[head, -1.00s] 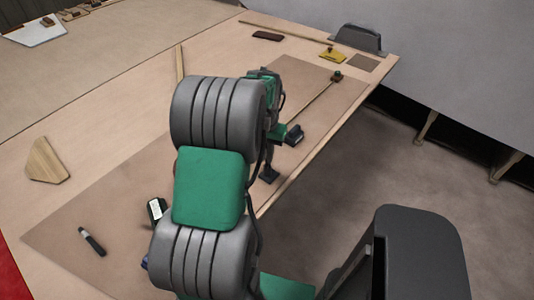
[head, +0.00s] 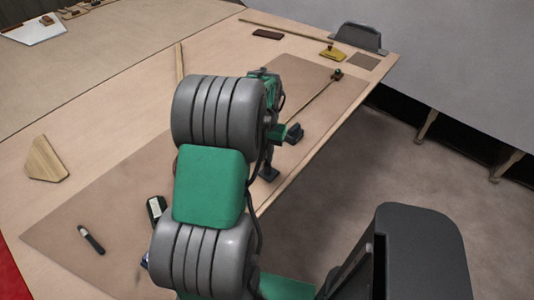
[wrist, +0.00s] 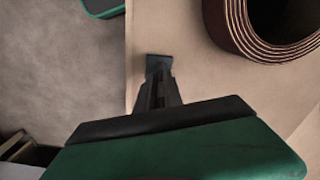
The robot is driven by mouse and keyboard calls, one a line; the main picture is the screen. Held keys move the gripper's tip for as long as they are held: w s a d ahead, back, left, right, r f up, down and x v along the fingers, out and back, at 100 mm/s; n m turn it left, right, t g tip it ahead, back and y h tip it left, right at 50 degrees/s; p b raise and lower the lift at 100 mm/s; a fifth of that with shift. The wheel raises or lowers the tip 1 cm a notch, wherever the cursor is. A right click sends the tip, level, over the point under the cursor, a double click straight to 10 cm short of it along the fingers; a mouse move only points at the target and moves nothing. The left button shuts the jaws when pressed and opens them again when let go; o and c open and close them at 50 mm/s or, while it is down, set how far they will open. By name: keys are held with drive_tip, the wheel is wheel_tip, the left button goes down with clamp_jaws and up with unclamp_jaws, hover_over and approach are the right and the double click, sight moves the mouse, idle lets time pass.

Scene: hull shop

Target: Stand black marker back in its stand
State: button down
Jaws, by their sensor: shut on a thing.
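My gripper (wrist: 159,72) points down over the table (wrist: 210,75), close to its edge. In the head view my gripper (head: 269,172) shows beyond my grey and green arm. It is shut on a dark thing, taken to be the black marker; the jaws hide most of it and its outline is hard to tell from the fingers. I cannot make out the marker stand in either view; my arm covers part of the table.
A large brown-and-pale ringed roll (wrist: 262,28) stands beside the gripper in the wrist view. A black pen-like tool with a pale end (head: 91,240) and a dark labelled item (head: 155,209) lie at left. A wooden offcut (head: 46,160) lies farther left. Open floor lies beyond the edge.

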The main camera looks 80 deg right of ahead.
drive_tip(key=shift+f, duration=0.15)
idle(0.5)
drive_tip(key=c, duration=1.4)
unclamp_jaws()
wheel_tip(320, 180, up, 8)
drive_tip(key=shift+f+b, duration=0.1)
drive_tip(key=shift+b, duration=0.3)
